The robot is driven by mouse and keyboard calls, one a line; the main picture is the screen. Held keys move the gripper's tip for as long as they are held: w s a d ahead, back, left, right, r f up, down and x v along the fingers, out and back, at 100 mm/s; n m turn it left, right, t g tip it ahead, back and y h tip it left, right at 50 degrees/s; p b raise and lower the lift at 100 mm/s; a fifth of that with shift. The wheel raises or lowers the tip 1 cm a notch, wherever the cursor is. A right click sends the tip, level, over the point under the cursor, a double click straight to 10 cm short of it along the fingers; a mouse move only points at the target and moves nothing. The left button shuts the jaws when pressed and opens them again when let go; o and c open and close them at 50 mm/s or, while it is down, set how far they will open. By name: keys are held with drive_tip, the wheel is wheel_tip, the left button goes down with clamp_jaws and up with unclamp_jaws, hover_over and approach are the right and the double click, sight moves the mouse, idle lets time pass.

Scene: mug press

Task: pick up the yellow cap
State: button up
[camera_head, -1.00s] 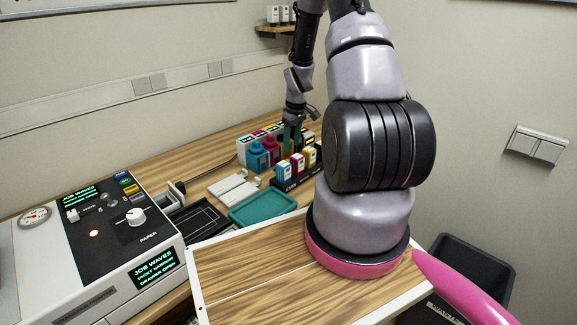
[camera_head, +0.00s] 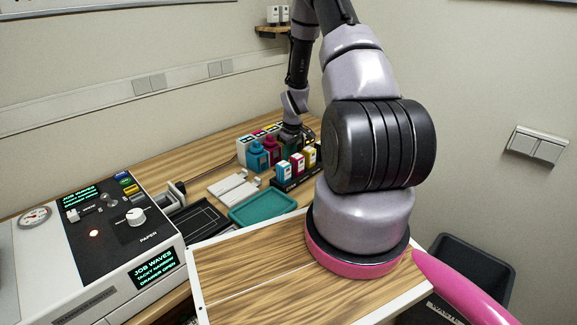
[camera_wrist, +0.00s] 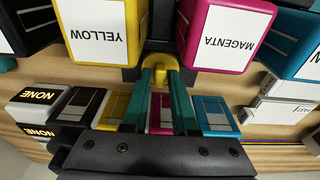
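In the wrist view a small rounded yellow cap (camera_wrist: 172,66) lies between and just beyond the teal fingertips of my gripper (camera_wrist: 163,80). The two fingers stand apart, one on each side of it, and partly cover it. I cannot tell whether they touch it. In the head view my gripper (camera_head: 290,135) is low among the bottles and boxes at the back of the table. Its fingertips and the yellow cap are hidden there.
Yellow-labelled (camera_wrist: 98,30) and magenta-labelled (camera_wrist: 228,35) cartridges stand close on both sides of the fingertips. Teal (camera_head: 257,158) and magenta (camera_head: 270,146) bottles stand left of my gripper. A teal tray (camera_head: 262,208) is empty. The printing machine (camera_head: 105,240) is front left.

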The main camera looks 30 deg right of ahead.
clamp_jaws()
